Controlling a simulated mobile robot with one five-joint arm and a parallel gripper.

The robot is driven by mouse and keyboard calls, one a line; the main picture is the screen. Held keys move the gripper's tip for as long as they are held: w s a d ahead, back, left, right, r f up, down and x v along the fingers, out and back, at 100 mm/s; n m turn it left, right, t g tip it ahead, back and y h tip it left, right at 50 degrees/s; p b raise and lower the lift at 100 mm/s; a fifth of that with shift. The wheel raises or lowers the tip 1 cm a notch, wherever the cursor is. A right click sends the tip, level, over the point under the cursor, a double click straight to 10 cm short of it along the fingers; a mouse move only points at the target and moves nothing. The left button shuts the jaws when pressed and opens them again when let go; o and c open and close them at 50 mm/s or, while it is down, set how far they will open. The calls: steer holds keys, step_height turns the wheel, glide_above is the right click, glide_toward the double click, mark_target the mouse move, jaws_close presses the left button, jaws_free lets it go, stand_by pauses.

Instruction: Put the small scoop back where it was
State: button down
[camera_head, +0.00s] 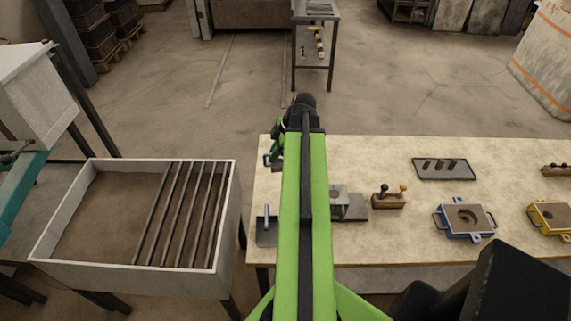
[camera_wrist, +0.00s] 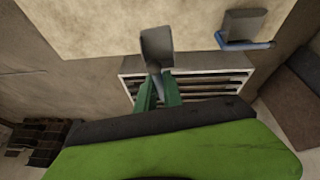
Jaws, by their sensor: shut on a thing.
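My gripper (camera_wrist: 158,90), with green fingers, is shut on the small scoop (camera_wrist: 157,44) in the wrist view. The scoop's flat grey metal head points away from the fingers, and its grip end is between them. In the head view my gripper (camera_head: 276,151) is over the left part of the table, mostly behind my green arm. The scoop cannot be made out clearly there. A grey plate with an upright pin (camera_head: 267,222) stands at the table's front left corner. A grey metal holder with a hole (camera_head: 340,195) is just right of my arm and partly hidden.
A pale tray with dark bars (camera_head: 45,238) stands left of the table (camera_head: 390,160). Right of my arm are a wooden block with two knobs (camera_head: 388,200), a dark tray with several pegs (camera_head: 419,172), a blue mould (camera_head: 454,233) and a yellow mould (camera_head: 537,228). The table's middle back is clear.

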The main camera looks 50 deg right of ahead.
steer(key=shift+s+a+r, duration=0.15)
steer(key=shift+s+a, duration=0.05)
steer(key=shift+s, duration=0.05)
steer(key=s+d+f+m+b, duration=0.1)
steer(key=s+d, duration=0.5)
steer(key=d, duration=0.3)
steer(key=s+d+f+b, duration=0.1)
steer(key=s+d, duration=0.5)
steer(key=d, duration=0.3)
steer(key=shift+h, duration=0.3)
steer(key=w+a+f+b, duration=0.1)
steer(key=w+f+b, duration=0.2)
steer(key=w, duration=0.1)
steer(key=w+a+f+b, duration=0.1)
steer(key=w+f+b, duration=0.2)
steer(key=f+b, duration=0.1)
steer(key=w+a+f+b, duration=0.1)
steer(key=w+f+b, duration=0.3)
steer(key=shift+w+f, duration=0.15)
steer(key=shift+w, duration=0.15)
steer(key=shift+r, duration=0.2)
steer(key=shift+f, duration=0.1)
steer(key=c, duration=1.9)
jaws_free()
steer(key=o, duration=0.4)
